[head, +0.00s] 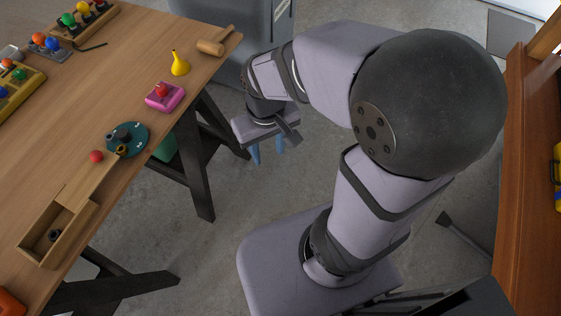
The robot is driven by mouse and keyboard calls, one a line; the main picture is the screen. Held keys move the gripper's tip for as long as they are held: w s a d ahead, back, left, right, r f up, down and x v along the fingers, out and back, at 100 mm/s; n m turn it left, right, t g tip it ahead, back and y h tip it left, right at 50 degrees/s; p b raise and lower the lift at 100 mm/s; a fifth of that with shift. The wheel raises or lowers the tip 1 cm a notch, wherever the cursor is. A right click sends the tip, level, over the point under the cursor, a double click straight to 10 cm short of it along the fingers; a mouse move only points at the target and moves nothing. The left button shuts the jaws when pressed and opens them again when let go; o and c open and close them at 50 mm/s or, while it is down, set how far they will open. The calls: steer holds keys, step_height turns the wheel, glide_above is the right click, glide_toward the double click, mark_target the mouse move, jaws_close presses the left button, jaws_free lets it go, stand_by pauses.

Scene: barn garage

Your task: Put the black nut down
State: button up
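My gripper (267,153) hangs over the floor, right of the wooden table. Its two blue fingers point down and stand apart, and I see nothing between them. A small dark ring-like piece, which looks like the black nut (55,235), lies inside the open wooden box (30,249) on the table, far from my gripper. Another dark piece (123,134) sits on a round teal plate (139,138), with a brass-coloured nut (122,150) by it. At this size I cannot tell whether that dark piece is a nut.
Along the table (130,60) are a red ball (96,156), a pink block with a red knob (164,97), a yellow funnel (180,64) and a wooden mallet (213,45). Trays of coloured knobs fill the far left. A wooden bench (527,180) stands at the right.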

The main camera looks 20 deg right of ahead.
steer(key=s+d+f+m, duration=0.1)
steer(key=s+d, duration=0.3)
steer(key=shift+s+f+g, duration=0.3)
steer(key=shift+f, duration=0.05)
steer(key=shift+r, duration=0.1)
step_height(320, 180, up, 10)
steer(key=p, duration=1)
steer(key=shift+a, duration=0.1)
